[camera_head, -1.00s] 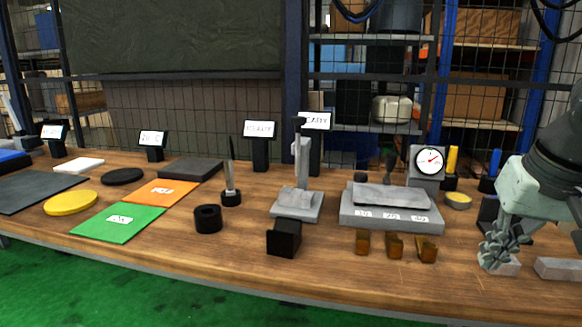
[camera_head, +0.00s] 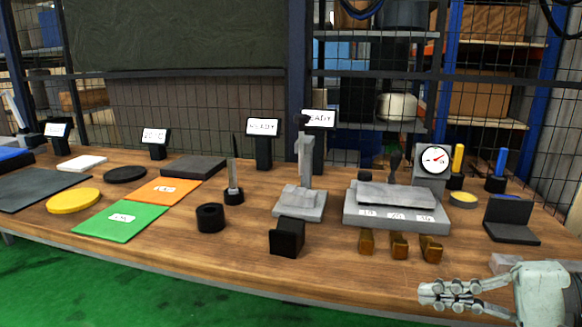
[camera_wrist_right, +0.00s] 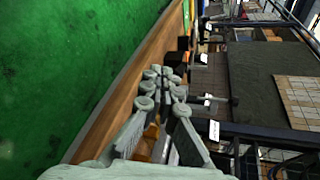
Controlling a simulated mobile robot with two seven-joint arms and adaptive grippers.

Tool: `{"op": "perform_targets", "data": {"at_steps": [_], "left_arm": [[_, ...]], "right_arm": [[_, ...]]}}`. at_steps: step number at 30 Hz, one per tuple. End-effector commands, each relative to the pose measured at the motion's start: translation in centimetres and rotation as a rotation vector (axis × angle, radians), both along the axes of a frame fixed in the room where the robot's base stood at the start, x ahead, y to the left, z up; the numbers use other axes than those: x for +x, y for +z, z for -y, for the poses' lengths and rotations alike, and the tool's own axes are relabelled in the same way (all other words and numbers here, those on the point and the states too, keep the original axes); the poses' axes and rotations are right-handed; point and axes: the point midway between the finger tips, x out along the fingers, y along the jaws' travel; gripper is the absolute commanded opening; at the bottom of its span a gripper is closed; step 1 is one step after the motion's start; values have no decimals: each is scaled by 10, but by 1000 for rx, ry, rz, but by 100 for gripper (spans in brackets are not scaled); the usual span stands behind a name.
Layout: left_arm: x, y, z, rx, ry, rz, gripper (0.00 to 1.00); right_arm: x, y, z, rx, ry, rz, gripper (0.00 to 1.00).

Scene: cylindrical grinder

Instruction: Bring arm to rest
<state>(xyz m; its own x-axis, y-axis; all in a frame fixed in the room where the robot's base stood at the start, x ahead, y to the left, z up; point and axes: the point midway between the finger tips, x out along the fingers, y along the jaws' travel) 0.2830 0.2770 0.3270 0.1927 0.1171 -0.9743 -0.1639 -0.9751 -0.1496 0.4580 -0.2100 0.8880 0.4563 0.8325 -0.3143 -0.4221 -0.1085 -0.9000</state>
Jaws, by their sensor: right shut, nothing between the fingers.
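My right gripper (camera_head: 428,293) is at the lower right of the head view, with its fingers pointing left. It appears in front of the table's front edge and its fingers are together with nothing between them. In the right wrist view the gripper's fingers (camera_wrist_right: 158,88) lie close together, over the strip between the green floor and the wooden table. My left gripper is not in view. A pale grey block (camera_head: 504,262) lies on the table just behind my right wrist, partly hidden by it.
The wooden table (camera_head: 340,270) holds several brown blocks (camera_head: 399,246), a grey plate fixture (camera_head: 395,209), a dial gauge (camera_head: 434,159), a black angled stand (camera_head: 511,219) and a black block (camera_head: 286,238). The green floor (camera_head: 150,290) in front is clear.

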Motion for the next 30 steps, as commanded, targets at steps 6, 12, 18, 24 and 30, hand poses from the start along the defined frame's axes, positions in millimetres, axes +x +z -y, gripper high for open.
{"op": "perform_targets", "data": {"at_steps": [6, 12, 18, 24, 30], "left_arm": [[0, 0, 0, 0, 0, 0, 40], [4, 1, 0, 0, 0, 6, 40], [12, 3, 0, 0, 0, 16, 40], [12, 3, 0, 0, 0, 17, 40], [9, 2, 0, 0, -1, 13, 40]], "right_arm": [[1, 2, -16, 188, -39, 0, 0], [18, -42, -4, 97, -101, 16, 0], [34, -115, 24, -129, -157, 40, 0], [35, -220, 70, -481, -158, 55, 0], [-3, -349, 144, -990, 6, 60, 0]]}}
